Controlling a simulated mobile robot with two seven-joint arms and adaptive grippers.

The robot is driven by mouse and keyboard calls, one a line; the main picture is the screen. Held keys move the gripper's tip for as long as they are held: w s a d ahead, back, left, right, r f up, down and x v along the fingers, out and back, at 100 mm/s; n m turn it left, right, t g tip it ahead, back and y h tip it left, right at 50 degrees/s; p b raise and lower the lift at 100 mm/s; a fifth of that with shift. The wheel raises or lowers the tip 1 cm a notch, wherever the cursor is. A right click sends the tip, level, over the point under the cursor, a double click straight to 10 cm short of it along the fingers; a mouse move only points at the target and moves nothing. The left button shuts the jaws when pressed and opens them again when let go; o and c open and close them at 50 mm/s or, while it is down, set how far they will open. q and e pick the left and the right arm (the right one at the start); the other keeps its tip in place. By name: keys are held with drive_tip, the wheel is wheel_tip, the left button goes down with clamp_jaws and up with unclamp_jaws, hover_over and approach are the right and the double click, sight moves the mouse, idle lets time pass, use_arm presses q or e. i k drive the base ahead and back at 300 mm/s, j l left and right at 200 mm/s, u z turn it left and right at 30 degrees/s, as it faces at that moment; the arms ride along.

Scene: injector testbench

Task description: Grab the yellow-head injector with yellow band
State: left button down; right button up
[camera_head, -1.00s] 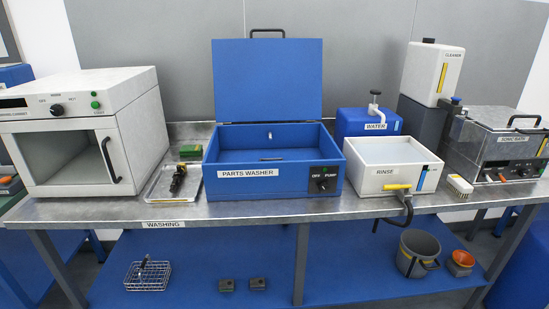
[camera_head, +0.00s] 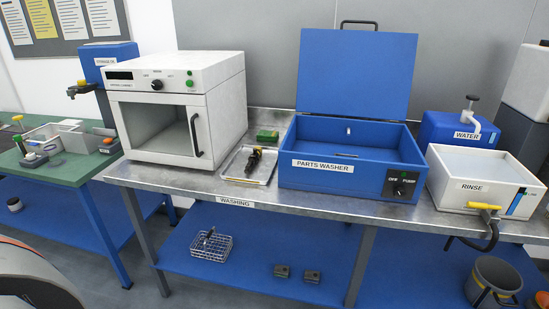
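A dark injector-like part (camera_head: 254,158) with a small yellow-orange spot lies on the metal tray (camera_head: 236,174) between the oven-like cabinet and the blue parts washer. Another slim dark part (camera_head: 208,239) stands in the wire basket (camera_head: 222,252) on the lower blue shelf. Both are too small to tell whether either has a yellow head and a yellow band. Neither of my grippers shows in the view.
The white cabinet (camera_head: 222,105) stands left of the tray, the open parts washer (camera_head: 325,184) right of it, then the rinse tub (camera_head: 459,202). A green table (camera_head: 70,174) with bins is at far left. Floor is clear between the tables.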

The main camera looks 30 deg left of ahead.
sight(253, 159)
drive_tip(key=u, duration=1)
